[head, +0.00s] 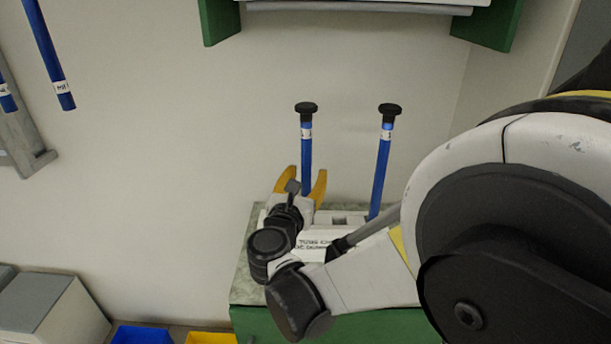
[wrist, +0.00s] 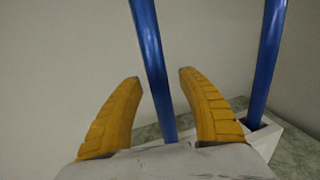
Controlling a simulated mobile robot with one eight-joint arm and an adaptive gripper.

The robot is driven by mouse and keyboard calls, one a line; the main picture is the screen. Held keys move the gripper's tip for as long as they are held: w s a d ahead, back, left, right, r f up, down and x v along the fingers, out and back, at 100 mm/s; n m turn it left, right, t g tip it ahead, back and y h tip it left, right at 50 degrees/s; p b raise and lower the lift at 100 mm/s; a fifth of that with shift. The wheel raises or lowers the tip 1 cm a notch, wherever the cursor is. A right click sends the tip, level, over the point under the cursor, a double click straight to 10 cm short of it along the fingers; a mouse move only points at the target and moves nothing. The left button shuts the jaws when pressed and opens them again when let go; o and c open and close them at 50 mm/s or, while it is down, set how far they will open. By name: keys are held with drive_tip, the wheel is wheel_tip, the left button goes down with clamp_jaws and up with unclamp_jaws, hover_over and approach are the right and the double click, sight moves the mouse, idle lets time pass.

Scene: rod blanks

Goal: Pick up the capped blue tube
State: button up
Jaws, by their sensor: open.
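Two blue tubes with black caps stand upright in a white holder (head: 345,218) in the head view. The left capped blue tube (head: 307,150) has a white label below its cap. The right capped blue tube (head: 380,165) looks the same. My gripper (head: 306,180) is open, its yellow fingers on either side of the left tube's lower part. In the wrist view the left tube (wrist: 152,60) passes between the open fingers (wrist: 160,76), with a gap visible on both sides. The right tube (wrist: 266,60) stands beyond the right finger. The caps are out of the wrist view.
The holder stands on a green cabinet with a speckled top (head: 245,245), close to a pale wall. A green-sided shelf (head: 220,22) is above. Blue tubes without visible caps (head: 50,60) hang at the upper left. Blue (head: 142,335) and yellow (head: 212,338) bins are below.

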sight(306, 132)
clamp_jaws()
drive_tip(key=shift+s+r, duration=0.1)
drive_tip(key=shift+r, duration=0.05)
drive_tip(key=shift+r+p, duration=0.25)
drive_tip(key=shift+p, duration=0.15)
wheel_tip(306, 132, up, 11)
drive_tip(key=p, duration=0.5)
drive_tip(key=shift+s+f, duration=0.1)
drive_tip(key=shift+s, duration=0.05)
drive_tip(key=s+p, duration=0.3)
drive_tip(key=s, duration=1.6)
drive_tip(key=shift+s+a, duration=0.3)
drive_tip(key=shift+a, duration=0.05)
